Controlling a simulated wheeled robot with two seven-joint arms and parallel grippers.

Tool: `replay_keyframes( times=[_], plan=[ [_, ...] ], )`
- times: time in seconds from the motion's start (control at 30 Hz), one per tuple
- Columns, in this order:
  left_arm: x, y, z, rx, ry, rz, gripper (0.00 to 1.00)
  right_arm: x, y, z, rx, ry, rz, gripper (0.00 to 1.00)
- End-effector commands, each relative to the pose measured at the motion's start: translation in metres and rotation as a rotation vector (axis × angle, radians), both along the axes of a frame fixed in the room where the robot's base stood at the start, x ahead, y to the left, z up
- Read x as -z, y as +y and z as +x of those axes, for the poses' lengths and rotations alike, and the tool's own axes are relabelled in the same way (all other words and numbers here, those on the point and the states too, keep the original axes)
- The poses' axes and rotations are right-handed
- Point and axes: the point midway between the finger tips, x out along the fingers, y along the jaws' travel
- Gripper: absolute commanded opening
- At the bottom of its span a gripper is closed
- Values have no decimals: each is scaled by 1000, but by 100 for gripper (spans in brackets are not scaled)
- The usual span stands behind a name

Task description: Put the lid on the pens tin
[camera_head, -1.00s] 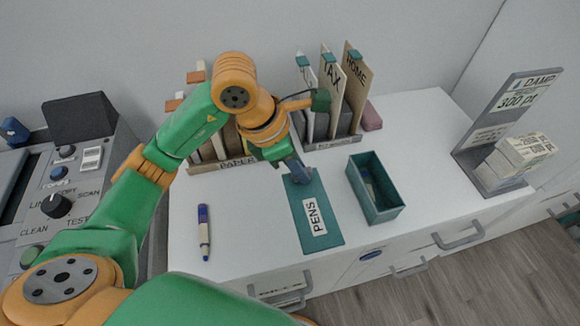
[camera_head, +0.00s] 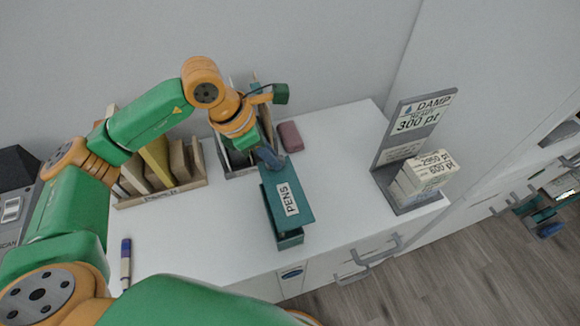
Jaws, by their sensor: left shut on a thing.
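The teal lid (camera_head: 300,212), with a white PENS label, is held flat over the teal open tin (camera_head: 290,241). It covers most of the tin's top. The tin's near end and part of its left side show below and beyond the lid. I cannot tell whether the lid touches the rim or hovers just above it. My left gripper (camera_head: 269,159) is shut on the lid's far end. The tin's inside is hidden. My right gripper is not in view.
A blue marker (camera_head: 126,262) lies on the white desk (camera_head: 205,235) at left. File holders (camera_head: 165,195) stand at the back, with a dull red block (camera_head: 290,137) beside them. A grey stand (camera_head: 415,203) with paper blocks is at right. Desk between tin and stand is clear.

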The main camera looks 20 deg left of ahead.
Motion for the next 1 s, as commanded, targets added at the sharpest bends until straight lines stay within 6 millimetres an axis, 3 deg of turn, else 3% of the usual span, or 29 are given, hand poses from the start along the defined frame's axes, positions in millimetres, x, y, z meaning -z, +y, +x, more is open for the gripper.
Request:
replay_keyframes(
  times=[0.5,1.0],
  plan=[
    [4,7,3,-1,1,-2,0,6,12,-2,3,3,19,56],
    [63,7,3,-1,2,-2,0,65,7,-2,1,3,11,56]
  ],
)
